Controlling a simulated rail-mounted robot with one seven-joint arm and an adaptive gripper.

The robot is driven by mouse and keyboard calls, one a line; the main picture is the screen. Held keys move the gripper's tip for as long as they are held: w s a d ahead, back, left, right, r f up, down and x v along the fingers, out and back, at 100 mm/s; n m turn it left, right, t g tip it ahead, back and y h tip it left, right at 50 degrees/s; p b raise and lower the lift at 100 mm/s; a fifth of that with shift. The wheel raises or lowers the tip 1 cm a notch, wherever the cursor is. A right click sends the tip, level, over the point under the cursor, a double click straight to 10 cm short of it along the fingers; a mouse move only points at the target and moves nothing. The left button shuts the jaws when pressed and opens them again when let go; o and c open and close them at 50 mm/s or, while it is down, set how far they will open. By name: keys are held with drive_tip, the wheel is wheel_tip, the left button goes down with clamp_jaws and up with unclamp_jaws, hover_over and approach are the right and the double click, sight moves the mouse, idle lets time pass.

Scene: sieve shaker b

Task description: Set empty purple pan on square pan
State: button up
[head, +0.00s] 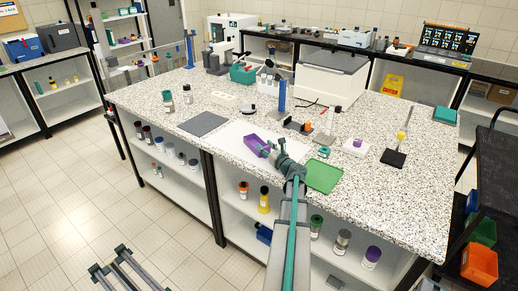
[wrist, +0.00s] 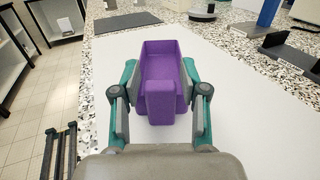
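The purple pan (head: 252,146) is a trough with a narrower near end, and its visible inside looks empty. In the wrist view the pan (wrist: 162,65) lies lengthwise between the two fingers of my gripper (wrist: 160,82), over the white surface. The fingertips are close against its sides; I cannot tell whether they press on it. In the head view my gripper (head: 276,152) is at the pan's right end. Whether the pan rests on the white sheet or hangs above it is unclear. I cannot tell for certain which thing is the square pan.
A dark grey mat (head: 203,124) lies left of the white sheet (head: 228,134). A green tray (head: 323,176) is on the right. A blue post (head: 282,96) and a black-based block (head: 296,126) stand behind the gripper.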

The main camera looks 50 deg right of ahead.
clamp_jaws()
drive_tip(key=shift+r, duration=0.15)
